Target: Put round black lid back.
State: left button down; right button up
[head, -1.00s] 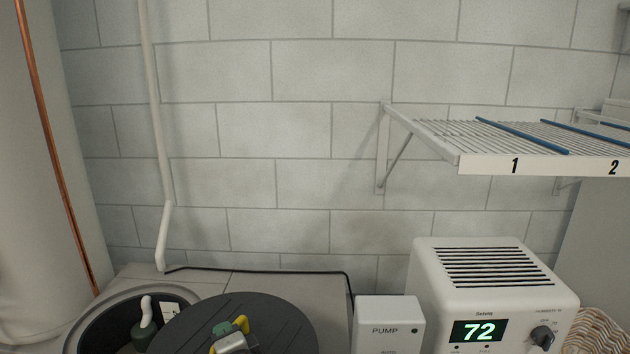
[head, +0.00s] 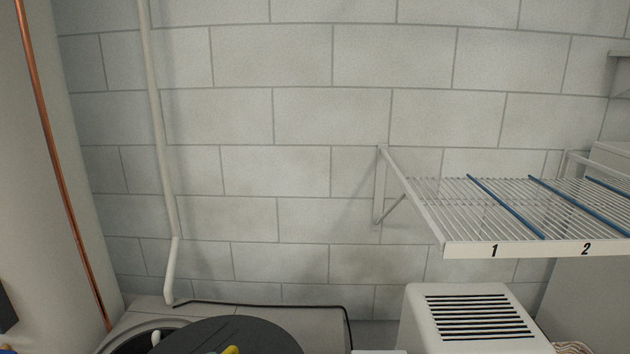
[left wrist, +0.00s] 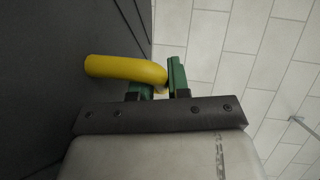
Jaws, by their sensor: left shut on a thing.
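The round black lid (head: 235,333) shows at the bottom of the head view, cut off by the lower edge. It overlaps the right part of a round opening whose pale rim (head: 112,338) shows at its left. In the left wrist view the lid is the dark surface (left wrist: 60,50) at left, with a curved yellow handle (left wrist: 122,69). My left gripper (left wrist: 162,82), with green fingers, is shut on this handle near its right end. Whether the lid touches the rim is hidden. My right gripper is not in view.
A white slatted unit (head: 468,318) stands right of the lid. A wire shelf (head: 500,215) marked 1 and 2 juts from the block wall above it. A white pipe (head: 165,180) rises at the back left, near a copper pipe (head: 60,175). A black cord (head: 270,305) runs behind the lid.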

pick_arm(q)
jog(key=s+r+m+h+p, duration=0.1)
jog(key=s+r+p, duration=0.4)
jog(key=r+p, duration=0.6)
jog(key=s+r+m+t+h+p, duration=0.1)
jog(key=s+r+h+p, duration=0.2)
jog(key=r+p, duration=0.8)
jog(key=s+r+m+h+p, duration=0.2)
jog(key=s+r+p, duration=0.5)
jog(key=r+p, duration=0.5)
notch_tip(320, 180, up, 4)
jog(key=shift+s+d+r, duration=0.25)
jog(key=shift+d, duration=0.05)
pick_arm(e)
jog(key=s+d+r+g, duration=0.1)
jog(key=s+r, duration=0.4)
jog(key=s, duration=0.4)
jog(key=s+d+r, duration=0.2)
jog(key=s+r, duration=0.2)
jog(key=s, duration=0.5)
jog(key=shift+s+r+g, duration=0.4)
